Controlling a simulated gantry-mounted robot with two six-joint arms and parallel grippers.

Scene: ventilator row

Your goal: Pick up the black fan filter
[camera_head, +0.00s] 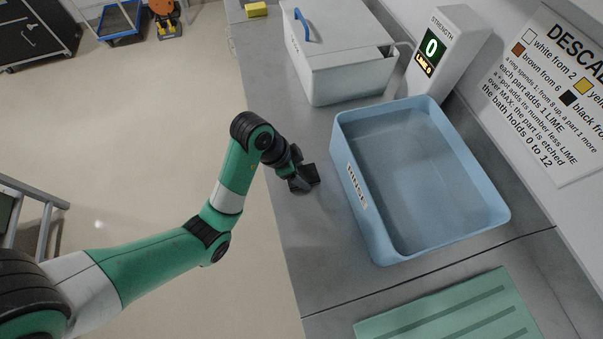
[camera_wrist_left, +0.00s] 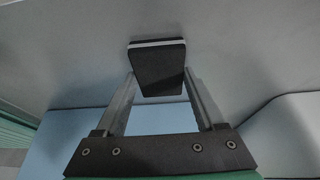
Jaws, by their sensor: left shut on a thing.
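The black fan filter (camera_wrist_left: 158,72) is a small dark slab with a pale edge along its top, in the upper middle of the left wrist view. It sits between the two fingers of my left gripper (camera_wrist_left: 160,82), which is shut on it. In the head view my left gripper (camera_head: 301,180) is over the grey counter, just left of the blue rinse tub. A dark piece at its tip there is hard to tell apart from the black fingers. My right gripper is not in view.
The blue tub marked RINSE (camera_head: 362,218) holds clear liquid. Behind it are a white lidded tank (camera_head: 335,77) and a strength meter (camera_head: 452,36) reading 0. A green ribbed mat (camera_head: 440,318) lies in front. A yellow block (camera_head: 257,9) is at the far counter edge.

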